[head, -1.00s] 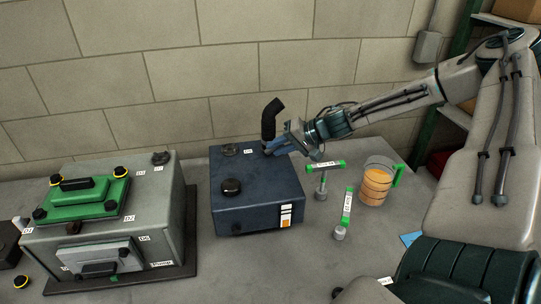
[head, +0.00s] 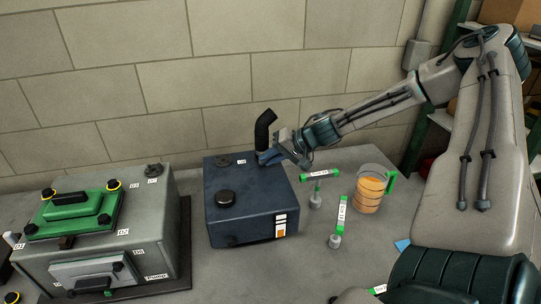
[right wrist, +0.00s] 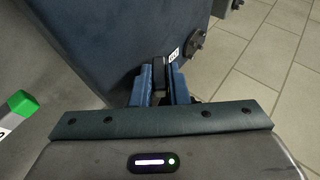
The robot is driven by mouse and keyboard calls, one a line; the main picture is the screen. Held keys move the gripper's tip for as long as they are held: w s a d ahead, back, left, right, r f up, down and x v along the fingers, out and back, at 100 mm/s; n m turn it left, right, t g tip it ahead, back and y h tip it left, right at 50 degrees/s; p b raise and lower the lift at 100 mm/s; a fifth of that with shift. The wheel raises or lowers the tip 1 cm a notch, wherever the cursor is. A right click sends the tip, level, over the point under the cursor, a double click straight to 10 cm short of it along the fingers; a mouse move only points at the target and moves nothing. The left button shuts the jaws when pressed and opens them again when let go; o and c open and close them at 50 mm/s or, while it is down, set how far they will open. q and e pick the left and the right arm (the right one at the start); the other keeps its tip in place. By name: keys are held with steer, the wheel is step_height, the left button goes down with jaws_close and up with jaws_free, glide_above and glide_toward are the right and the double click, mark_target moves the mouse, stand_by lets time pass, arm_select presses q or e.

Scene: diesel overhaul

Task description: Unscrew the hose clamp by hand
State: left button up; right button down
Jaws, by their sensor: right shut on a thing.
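The dark blue tank (head: 240,224) stands on the bench, with a black bent hose (head: 263,132) rising from its back right top. My right gripper (head: 267,158) is at the foot of this hose, shut on the hose clamp, which its blue fingers hide in the head view. In the right wrist view, the blue fingers (right wrist: 160,84) close around a small dark piece next to the tank's side (right wrist: 100,40). The clamp's own shape cannot be made out. My left gripper is not in view.
A grey machine with a green cover (head: 150,215) stands left. A block wall is behind.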

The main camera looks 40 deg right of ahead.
steer(key=shift+a+r+g+h+p, duration=0.1)
steer(key=shift+r+g+h+p, duration=0.35)
steer(key=shift+p, duration=0.5)
steer(key=shift+a+f+n+g+h+p, duration=0.15)
steer(key=shift+n+g+h+p, duration=0.35)
steer(key=shift+h+p, duration=0.7)
steer(key=shift+w+a+g+h+p, duration=0.1)
steer(key=shift+w+g+h+p, duration=0.1)
steer(key=shift+g+h+p, duration=0.9)
steer(key=shift+t+p, duration=0.35)
steer(key=shift+t, duration=0.1)
steer(key=c, duration=1.7)
jaws_free()
steer(key=shift+w+f, duration=0.1)
